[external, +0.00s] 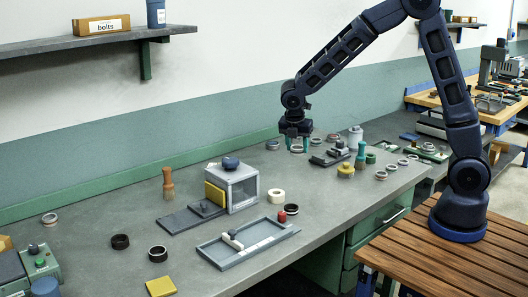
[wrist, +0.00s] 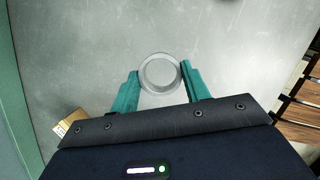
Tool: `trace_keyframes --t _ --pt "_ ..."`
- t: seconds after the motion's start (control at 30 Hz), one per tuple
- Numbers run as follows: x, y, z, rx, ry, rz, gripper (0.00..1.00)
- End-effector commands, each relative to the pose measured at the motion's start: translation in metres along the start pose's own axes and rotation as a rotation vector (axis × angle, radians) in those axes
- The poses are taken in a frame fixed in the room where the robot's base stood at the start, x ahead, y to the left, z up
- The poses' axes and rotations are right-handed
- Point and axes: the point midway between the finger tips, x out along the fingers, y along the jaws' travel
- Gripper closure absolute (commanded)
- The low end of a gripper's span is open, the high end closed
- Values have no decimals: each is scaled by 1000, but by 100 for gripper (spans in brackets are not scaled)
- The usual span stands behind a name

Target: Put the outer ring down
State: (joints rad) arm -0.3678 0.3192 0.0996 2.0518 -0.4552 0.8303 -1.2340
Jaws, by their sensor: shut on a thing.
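The outer ring (external: 297,149), a pale metal ring, is held between the teal fingers of my gripper (external: 296,139) at the back of the grey workbench. In the wrist view the ring (wrist: 160,91) sits between the fingertips of my gripper (wrist: 161,78), with plain grey surface seen through and around it. My gripper is shut on it. I cannot tell whether the ring touches the bench or hangs just above it.
Another ring (external: 272,145) lies left of my gripper. The bench left of my gripper is mostly free.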

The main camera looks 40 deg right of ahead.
Motion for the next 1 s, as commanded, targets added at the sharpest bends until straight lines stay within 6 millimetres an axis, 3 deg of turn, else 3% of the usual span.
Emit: trace_keyframes --t 0.2,0.4,0.8,1.0 --pt "-49 1 15 3 0 4 79" --pt "-75 1 23 1 -1 2 79" --pt "-86 2 24 -7 0 1 79" --pt "-99 30 -6 -99 1 29 79"
